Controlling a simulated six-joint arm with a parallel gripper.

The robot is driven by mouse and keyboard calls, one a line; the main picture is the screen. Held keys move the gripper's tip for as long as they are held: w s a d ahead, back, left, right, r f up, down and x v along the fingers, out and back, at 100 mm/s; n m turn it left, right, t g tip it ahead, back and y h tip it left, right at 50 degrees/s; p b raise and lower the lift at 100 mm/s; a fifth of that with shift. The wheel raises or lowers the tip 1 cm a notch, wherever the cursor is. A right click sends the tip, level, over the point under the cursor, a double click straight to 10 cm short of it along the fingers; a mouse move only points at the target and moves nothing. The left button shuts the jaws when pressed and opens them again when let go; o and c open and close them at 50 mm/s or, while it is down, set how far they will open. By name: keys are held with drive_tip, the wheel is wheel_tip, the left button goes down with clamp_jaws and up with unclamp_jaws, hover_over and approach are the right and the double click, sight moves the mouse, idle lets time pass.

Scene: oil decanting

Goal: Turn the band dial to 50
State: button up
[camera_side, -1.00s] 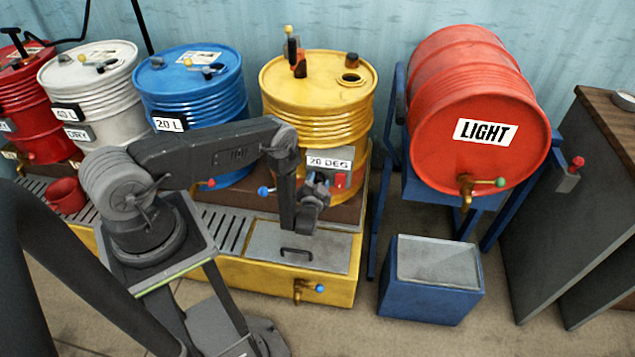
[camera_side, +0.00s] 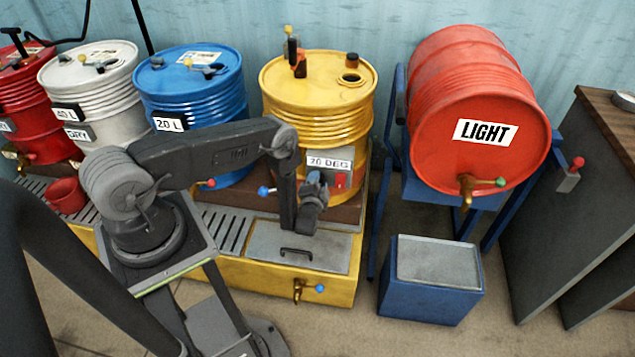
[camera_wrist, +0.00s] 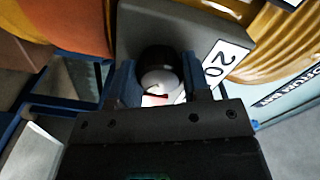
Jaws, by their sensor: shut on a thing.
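A small red mark shows at the lower edge of the dial's face.
A red switch (camera_side: 340,181) sits just right of my gripper. The blue drum (camera_side: 187,92) stands to the left, the red LIGHT drum (camera_side: 440,110) on its blue stand to the right. A hatch with a handle (camera_side: 270,242) lies below.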

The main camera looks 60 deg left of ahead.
idle(0.3)
drive_tip(key=o, duration=0.9)
drive_tip(key=v, duration=1.4)
drive_tip(key=shift+a, duration=0.1)
